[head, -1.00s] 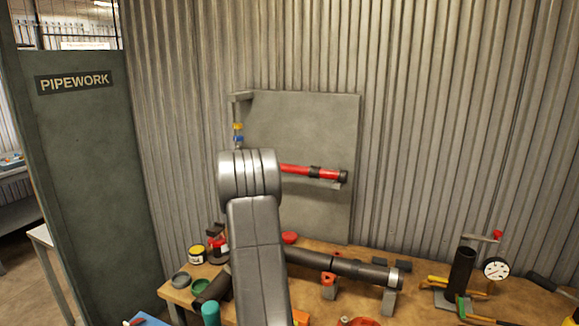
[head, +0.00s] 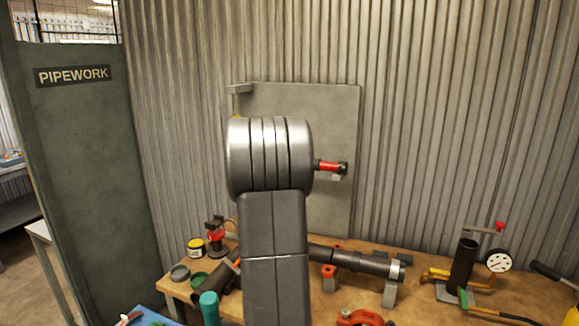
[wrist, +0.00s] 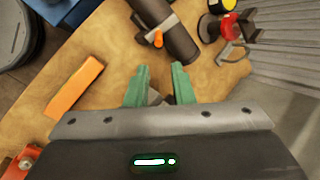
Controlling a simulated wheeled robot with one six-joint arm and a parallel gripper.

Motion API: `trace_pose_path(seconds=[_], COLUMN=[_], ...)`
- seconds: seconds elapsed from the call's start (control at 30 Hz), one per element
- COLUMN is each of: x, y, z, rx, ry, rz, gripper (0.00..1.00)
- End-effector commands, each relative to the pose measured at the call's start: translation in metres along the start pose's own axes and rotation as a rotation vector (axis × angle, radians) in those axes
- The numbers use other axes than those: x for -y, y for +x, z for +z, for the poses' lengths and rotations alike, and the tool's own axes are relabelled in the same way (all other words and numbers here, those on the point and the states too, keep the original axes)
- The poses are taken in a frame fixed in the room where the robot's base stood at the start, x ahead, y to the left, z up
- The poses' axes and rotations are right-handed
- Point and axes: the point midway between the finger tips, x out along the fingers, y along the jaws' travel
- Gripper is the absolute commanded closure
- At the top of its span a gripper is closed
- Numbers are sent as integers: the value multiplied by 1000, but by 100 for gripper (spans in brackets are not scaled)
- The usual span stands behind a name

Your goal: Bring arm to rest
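My arm (head: 272,230) rises through the middle of the head view and hides my gripper there. In the wrist view my gripper (wrist: 160,72) shows two green fingers held apart, with nothing gripped between them. It hangs over the wooden bench (wrist: 95,50). A dark pipe piece (wrist: 172,38) with an orange part on it lies ahead of the fingertips, apart from them.
A grey wall board (head: 335,110) carries a red pipe (head: 329,167), partly hidden by my arm. A long dark pipe (head: 350,260) rests on supports on the bench. A gauge (head: 498,261) stands at right. An orange block (wrist: 74,88) lies left of my gripper.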

Motion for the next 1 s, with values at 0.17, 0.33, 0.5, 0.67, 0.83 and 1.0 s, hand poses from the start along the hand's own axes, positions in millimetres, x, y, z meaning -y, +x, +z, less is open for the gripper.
trace_pose_path(seconds=[0.17, 0.33, 0.5, 0.67, 0.83, 1.0], x=[-2, -2, -3, -3, -5, -7], y=[42, 73, 102, 128, 140, 139], z=[2, 2, 2, 2, -1, -2], rx=[7, 7, 7, 6, 26, 61], ry=[3, 4, 3, 3, 10, 14], rz=[12, 11, 11, 10, -29, -78], gripper=[78, 78, 78, 78, 78, 78])
